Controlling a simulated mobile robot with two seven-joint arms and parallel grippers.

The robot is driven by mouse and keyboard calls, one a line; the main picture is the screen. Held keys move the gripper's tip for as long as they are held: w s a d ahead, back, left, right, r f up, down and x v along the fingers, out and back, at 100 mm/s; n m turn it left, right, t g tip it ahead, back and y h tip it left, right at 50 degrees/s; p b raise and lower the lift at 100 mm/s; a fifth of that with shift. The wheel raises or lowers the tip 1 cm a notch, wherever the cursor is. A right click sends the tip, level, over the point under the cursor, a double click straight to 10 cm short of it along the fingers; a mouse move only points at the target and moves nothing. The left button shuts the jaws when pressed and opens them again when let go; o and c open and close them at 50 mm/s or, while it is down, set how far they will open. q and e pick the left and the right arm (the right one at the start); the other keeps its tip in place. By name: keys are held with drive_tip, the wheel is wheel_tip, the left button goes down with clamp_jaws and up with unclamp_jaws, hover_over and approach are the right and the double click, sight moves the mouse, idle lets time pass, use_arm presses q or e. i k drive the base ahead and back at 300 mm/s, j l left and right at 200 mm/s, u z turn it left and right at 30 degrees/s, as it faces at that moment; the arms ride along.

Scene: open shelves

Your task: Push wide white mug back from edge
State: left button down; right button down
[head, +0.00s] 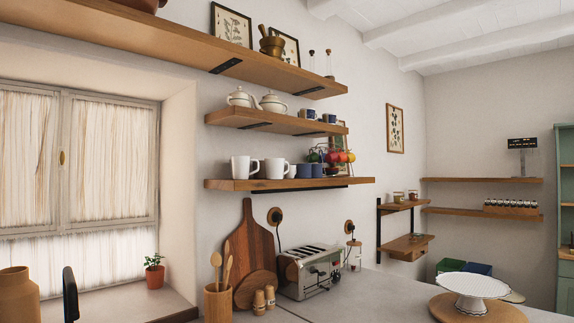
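Two white mugs stand upright on the lowest long wooden shelf (290,184) in the head view. The left white mug (241,167) is near the shelf's left end and looks slightly larger. The right white mug (275,169) stands beside it. Both have handles on their right sides. I cannot tell for sure which is the wide one. Both look close to the shelf's front edge, but the exact gap is hard to see. Neither of my grippers is in view.
Blue mugs (310,171) and a fruit stand (335,157) share the shelf to the right. A shelf (290,125) with teapots (241,97) hangs above. Below are a cutting board (256,245), toaster (309,272) and utensil holder (218,304).

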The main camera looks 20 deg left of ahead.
sight(274, 167)
drive_tip(key=k+u, duration=0.2)
drive_tip(key=u, duration=0.85)
drive_tip(key=l+u, duration=0.15)
drive_tip(key=u, duration=1.15)
drive_tip(key=l, duration=0.6)
drive_tip(key=k+l, duration=0.1)
drive_tip(key=l, duration=0.45)
drive_tip(key=k+l, duration=0.1)
drive_tip(key=l, duration=0.5)
drive_tip(key=i+u, duration=0.05)
